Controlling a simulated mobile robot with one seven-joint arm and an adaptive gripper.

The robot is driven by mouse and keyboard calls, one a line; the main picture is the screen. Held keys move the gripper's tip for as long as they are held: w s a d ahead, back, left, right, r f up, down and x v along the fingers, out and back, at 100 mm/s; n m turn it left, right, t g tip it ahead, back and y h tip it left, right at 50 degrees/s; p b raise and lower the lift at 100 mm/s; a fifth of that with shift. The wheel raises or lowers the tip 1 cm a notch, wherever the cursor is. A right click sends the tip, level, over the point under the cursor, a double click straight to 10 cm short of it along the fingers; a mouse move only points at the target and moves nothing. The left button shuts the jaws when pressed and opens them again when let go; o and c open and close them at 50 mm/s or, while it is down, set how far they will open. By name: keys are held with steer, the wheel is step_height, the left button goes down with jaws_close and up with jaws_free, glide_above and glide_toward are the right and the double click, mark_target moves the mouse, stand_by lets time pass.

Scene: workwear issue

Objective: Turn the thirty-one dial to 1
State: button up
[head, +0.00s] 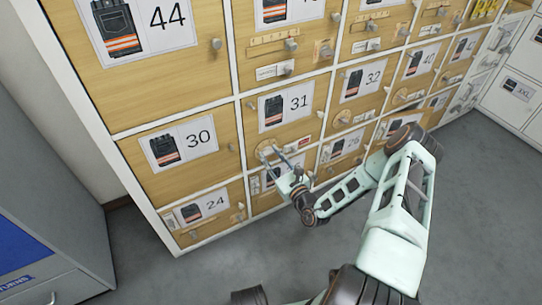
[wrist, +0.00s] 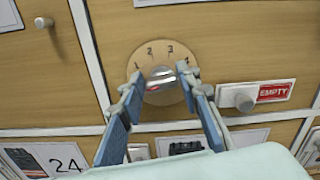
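The thirty-one drawer (head: 247,112) carries a picture label with "31" in the head view. Its dial (wrist: 160,101) is a round wooden plate low on the drawer front, with 1 to 4 marked around its upper edge. A metallic knob (wrist: 160,80) with a red mark sits at its centre; which number it points to is unclear. My gripper (wrist: 160,75) is open, its two fingers on either side of the knob. The right fingertip is very near the knob; I cannot tell whether it touches. In the head view my gripper (head: 275,156) is in front of the dial, partly hiding it.
Another pull (wrist: 43,22) is at the upper left. Drawers 30 (head: 150,180) and 24 (head: 175,221) are to the left. Grey floor (head: 150,265) is open in front.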

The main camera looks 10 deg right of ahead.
steer(key=c, duration=0.4)
steer(key=shift+o, duration=0.2)
steer(key=m+p, duration=0.2)
steer(key=m, duration=0.2)
steer(key=shift+d+r, duration=0.1)
steer(key=shift+d, duration=0.05)
steer(key=shift+m+p, duration=0.45)
steer(key=shift+m, duration=1.35)
steer(key=o, duration=1.2)
steer(key=shift+c, duration=0.2)
